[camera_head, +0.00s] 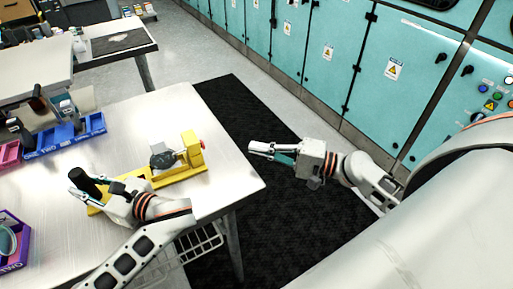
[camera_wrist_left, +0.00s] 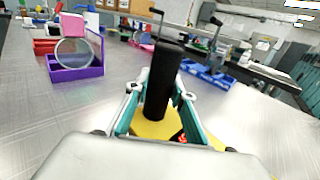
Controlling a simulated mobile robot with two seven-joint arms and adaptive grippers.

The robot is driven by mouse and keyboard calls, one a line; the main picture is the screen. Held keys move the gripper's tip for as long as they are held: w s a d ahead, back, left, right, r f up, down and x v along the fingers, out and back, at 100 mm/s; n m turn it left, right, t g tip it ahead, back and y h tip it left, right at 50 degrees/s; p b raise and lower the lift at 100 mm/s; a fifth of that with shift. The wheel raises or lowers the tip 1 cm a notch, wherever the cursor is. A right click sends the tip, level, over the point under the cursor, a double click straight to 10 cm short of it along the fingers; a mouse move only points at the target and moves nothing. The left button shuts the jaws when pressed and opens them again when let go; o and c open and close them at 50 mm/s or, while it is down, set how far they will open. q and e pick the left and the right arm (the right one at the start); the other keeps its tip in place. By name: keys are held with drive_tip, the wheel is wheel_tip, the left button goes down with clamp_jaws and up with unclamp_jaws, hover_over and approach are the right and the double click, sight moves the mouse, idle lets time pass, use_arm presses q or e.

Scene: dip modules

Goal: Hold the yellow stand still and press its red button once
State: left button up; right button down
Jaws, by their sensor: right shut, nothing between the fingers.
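The yellow stand (camera_head: 182,174) lies on the metal table, with a black upright handle (camera_head: 84,181) at its left end and a red button (camera_head: 202,144) on the raised block at its right end. A dark grey round part sits on its middle. My left gripper (camera_head: 85,188) is at the handle. In the left wrist view the handle (camera_wrist_left: 162,85) stands between the fingers (camera_wrist_left: 160,92), with small gaps visible beside it, so they look open around it. My right gripper (camera_head: 260,149) is shut and empty, right of the button and apart from it, beyond the table edge.
A blue bin (camera_head: 60,138) stands at the table's left, and a purple bin (camera_head: 14,245) at the lower left. Teal cabinets (camera_head: 335,60) line the back. The floor between table and cabinets is clear around my right gripper.

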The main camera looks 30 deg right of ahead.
use_arm(q)
drive_tip(key=o, duration=0.5)
drive_tip(key=shift+c, duration=0.2)
drive_tip(key=shift+p+v, duration=0.7)
drive_tip(key=shift+v, duration=0.7)
drive_tip(key=shift+p+v, duration=0.45)
drive_tip(key=shift+v, duration=2.65)
